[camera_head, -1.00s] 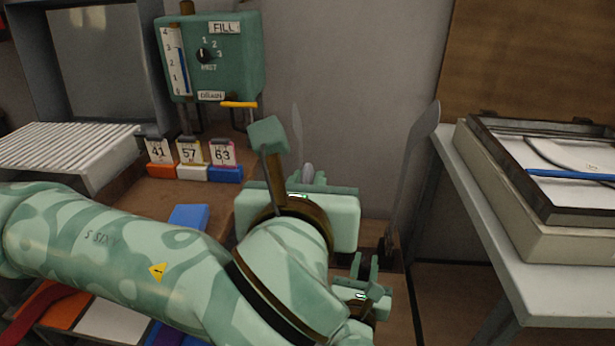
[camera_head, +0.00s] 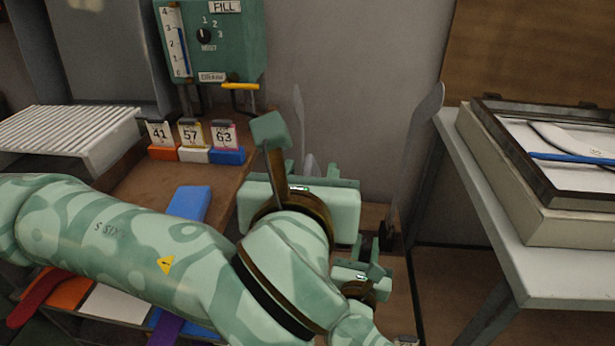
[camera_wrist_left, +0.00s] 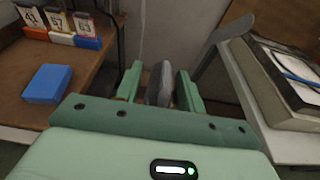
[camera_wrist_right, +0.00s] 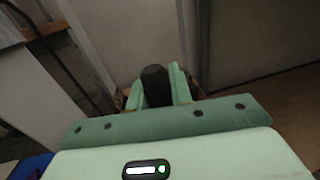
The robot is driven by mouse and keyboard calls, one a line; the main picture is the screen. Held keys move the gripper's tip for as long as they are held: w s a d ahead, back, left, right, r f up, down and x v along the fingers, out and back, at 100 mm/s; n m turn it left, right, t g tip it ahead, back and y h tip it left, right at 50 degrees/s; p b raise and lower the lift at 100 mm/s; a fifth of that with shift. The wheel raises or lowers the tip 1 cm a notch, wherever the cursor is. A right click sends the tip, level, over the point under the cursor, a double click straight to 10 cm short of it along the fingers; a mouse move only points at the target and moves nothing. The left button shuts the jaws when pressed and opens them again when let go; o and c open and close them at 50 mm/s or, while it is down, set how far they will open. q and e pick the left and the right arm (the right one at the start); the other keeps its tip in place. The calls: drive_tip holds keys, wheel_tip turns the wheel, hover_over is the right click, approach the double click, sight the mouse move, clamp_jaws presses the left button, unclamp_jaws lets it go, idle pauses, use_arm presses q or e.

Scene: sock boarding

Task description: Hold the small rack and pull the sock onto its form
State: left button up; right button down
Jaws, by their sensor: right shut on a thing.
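Tall thin grey forms stand upright, one at the right (camera_head: 418,135) and a paler one (camera_head: 298,122) behind my left gripper. My right gripper (camera_head: 372,262) is lower down. In the right wrist view it is shut on a dark post (camera_wrist_right: 155,84), apparently part of the rack. The rack's base is mostly hidden.
A white table (camera_head: 540,280) with a framed box (camera_head: 520,185) stands at the right. At the left are a brown table (camera_head: 145,190), numbered cards, a blue piece (camera_head: 185,207) and a green FILL box (camera_head: 228,50). Red (camera_head: 40,298) and purple (camera_head: 165,330) pieces lie lower left.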

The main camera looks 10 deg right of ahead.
use_arm(q)
drive_tip(key=v, duration=0.7)
drive_tip(key=shift+s, duration=0.1)
use_arm(e)
drive_tip(key=c, duration=1.2)
unclamp_jaws()
drive_tip(key=shift+o, duration=0.2)
